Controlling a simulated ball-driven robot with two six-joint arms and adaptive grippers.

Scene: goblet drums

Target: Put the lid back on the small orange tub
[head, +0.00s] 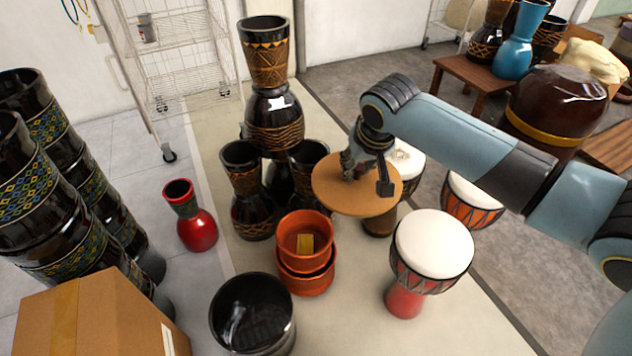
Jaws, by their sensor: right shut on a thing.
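The small orange tub (290,242) stands open on the pale floor strip, left of centre. It looks stacked on a similar orange rim or tub (302,284). A small yellow block shows inside it (306,244). A flat, round, tan-orange lid (335,197) is to the upper right of the tub, apart from it in the picture. My right gripper (366,180) is over the lid's top and shut on it; the exact grip point is partly hidden by the fingers. My left gripper is not in view.
A black open drum (252,315) is just below the tub. Stacked dark goblet drums (268,110) stand behind it. A white-headed drum (433,245) stands to its right, a red vase-shaped drum (190,215) to its left. A cardboard box (90,315) fills the lower left.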

